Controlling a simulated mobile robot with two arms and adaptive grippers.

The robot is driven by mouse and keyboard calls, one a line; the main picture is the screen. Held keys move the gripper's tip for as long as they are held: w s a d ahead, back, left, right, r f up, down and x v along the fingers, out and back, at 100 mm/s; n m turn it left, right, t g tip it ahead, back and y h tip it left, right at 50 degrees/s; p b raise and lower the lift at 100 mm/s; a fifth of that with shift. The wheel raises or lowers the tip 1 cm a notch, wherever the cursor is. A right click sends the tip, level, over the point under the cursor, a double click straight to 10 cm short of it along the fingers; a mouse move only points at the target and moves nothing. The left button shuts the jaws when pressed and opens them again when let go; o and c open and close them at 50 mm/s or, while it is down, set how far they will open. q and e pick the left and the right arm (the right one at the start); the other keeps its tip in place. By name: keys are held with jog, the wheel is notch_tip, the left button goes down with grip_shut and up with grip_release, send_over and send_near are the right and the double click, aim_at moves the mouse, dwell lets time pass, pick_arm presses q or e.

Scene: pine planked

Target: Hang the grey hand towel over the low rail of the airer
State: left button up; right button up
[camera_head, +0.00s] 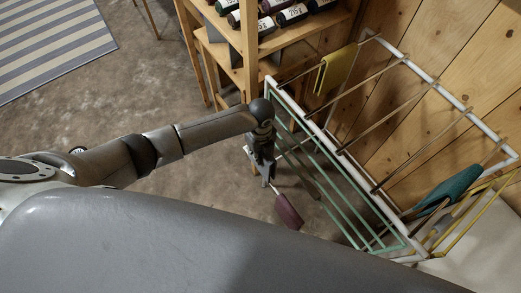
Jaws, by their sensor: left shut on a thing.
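The airer (312,128) has a white frame, brown upper rails and a set of green lower rails (345,218). My left gripper (269,180) points down beside the airer's left end, next to the green rails. It is shut, and a maroon cloth (288,212) hangs just below its tip, apparently in its grip. A small grey piece (443,223) shows by the yellow rails at the right end of the airer. It may be the grey hand towel, but it is too small to tell. My right gripper is not in view.
A yellow cloth (336,70) hangs over an upper rail, and a teal cloth (452,188) lies at the airer's right end. A wooden shelf (222,50) with bottles stands behind. A plank wall (460,60) is close on the right.

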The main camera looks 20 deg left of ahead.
pick_arm(q)
jog(key=shift+f+b, duration=3.25)
jog(key=shift+f, duration=1.5)
notch_tip(320, 180, down, 8)
jog(key=b, duration=0.6)
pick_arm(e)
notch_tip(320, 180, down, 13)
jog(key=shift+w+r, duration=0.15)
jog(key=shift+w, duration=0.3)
pick_arm(q)
jog(key=shift+r, duration=0.1)
jog(key=o, duration=0.9)
jog(key=shift+c, duration=0.2)
jog(key=shift+o, duration=0.5)
